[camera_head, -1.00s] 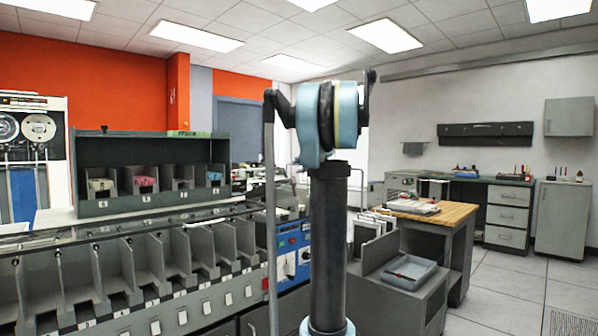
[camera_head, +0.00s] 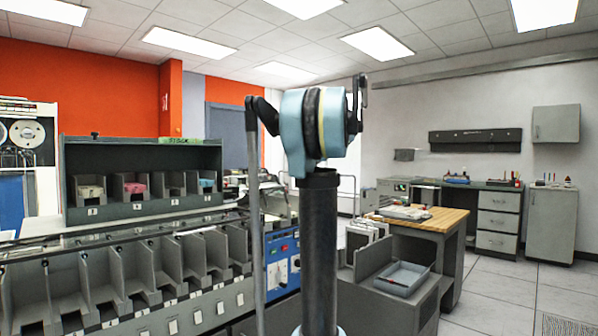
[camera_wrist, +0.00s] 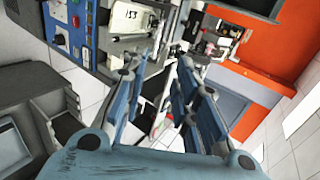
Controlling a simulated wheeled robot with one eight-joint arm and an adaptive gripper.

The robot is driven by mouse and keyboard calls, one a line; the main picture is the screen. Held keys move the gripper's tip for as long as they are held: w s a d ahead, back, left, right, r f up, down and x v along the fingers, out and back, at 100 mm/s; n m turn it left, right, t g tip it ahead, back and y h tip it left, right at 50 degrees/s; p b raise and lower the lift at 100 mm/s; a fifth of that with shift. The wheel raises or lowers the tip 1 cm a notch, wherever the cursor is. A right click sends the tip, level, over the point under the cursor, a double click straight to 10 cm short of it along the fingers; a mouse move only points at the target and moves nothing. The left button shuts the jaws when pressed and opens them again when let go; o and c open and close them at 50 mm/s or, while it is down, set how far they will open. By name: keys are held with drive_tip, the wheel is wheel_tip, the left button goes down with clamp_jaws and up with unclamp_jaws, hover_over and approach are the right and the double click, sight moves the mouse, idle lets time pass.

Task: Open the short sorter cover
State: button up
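The grey card sorter (camera_head: 187,262) with its row of open pockets runs along the left of the head view. A dark rail with a thin glassy strip (camera_head: 113,241) lies along its top; I cannot tell which part is the short cover. Its blue control panel (camera_head: 283,262) is at the right end, partly behind my arm. A blue panel with dials (camera_wrist: 72,30) shows at the top left of the wrist view. My gripper (camera_wrist: 160,68) is open and empty, its blue fingers apart. In the head view my gripper is hidden behind my arm.
A dark rack (camera_head: 140,158) with several coloured card decks stands behind the sorter. A wooden-topped desk (camera_head: 447,219) and a grey tray (camera_head: 404,277) are at right. Tiled floor (camera_head: 490,300) is free at the lower right.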

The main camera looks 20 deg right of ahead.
drive_tip(key=shift+v, duration=1.2)
drive_tip(key=shift+w, duration=0.1)
drive_tip(key=c, duration=0.4)
drive_tip(key=shift+w+f+m, duration=0.1)
drive_tip(key=shift+f+m, duration=0.2)
clamp_jaws()
wheel_tip(320, 180, down, 13)
drive_tip(key=w+m+t+y, duration=0.1)
drive_tip(key=m+t+y, duration=0.15)
drive_tip(key=m, duration=1.45)
drive_tip(key=w+a, duration=0.6)
drive_tip(key=w, duration=0.5)
drive_tip(key=shift+t, duration=0.35)
